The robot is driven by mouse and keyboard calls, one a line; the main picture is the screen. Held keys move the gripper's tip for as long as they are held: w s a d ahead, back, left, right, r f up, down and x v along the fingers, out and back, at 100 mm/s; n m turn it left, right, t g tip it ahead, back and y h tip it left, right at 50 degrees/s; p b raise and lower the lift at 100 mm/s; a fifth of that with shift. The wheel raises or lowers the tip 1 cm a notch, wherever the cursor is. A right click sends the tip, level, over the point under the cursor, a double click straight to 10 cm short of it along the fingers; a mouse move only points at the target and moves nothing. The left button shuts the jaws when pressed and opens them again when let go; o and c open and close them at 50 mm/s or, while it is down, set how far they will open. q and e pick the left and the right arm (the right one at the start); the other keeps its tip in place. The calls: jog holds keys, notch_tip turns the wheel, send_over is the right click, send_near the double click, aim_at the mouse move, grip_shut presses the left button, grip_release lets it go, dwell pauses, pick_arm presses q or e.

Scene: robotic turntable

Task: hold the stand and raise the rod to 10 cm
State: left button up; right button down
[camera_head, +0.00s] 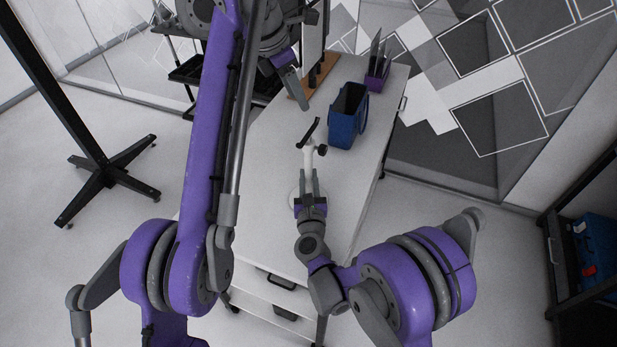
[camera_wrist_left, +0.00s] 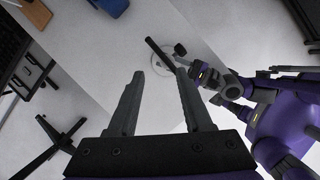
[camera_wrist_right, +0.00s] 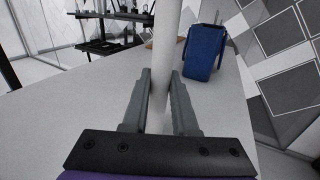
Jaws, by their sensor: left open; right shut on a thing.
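The stand (camera_head: 309,162) is a white post on the table, with a round pale base (camera_head: 294,199) partly hidden by my right gripper. A black knob (camera_head: 322,150) sits on its upper part. The black rod (camera_head: 310,132) is at the top and looks tilted; it also shows in the left wrist view (camera_wrist_left: 160,54). My right gripper (camera_head: 308,180) is shut on the post below the knob. In the right wrist view its fingers (camera_wrist_right: 162,82) flank the white post (camera_wrist_right: 166,40). My left gripper (camera_head: 299,94) is open and empty, above and apart from the rod.
The white table (camera_head: 260,160) has free room left of the stand. A blue bin (camera_head: 347,115) stands close behind it to the right. A wooden board with dark holders (camera_head: 315,80) and a purple holder (camera_head: 376,80) are at the far end.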

dwell(0.3)
pick_arm(q)
jog(key=shift+c, duration=0.4)
jog(key=w+a+f+m+t+y, duration=0.2)
jog(key=w+a+f+m+t, duration=0.15)
jog(key=w, duration=0.35)
jog(key=m+t+h, duration=0.7)
jog(key=m+t, duration=0.4)
jog(key=m, duration=1.5)
send_near(315, 124)
jog(key=r, duration=0.1)
jog(key=s+r, duration=0.1)
jog(key=r, duration=0.1)
jog(key=shift+s+d+r, duration=0.2)
jog(key=shift+s+d, duration=0.15)
jog(key=shift+s, duration=0.05)
notch_tip(315, 124, down, 3)
jog(key=s+a+m+y, duration=0.1)
jog(key=a+m, duration=0.1)
jog(key=shift+n, duration=0.35)
jog(key=x, duration=1.1)
jog(key=shift+d+f, duration=0.15)
jog(key=shift+f, duration=0.15)
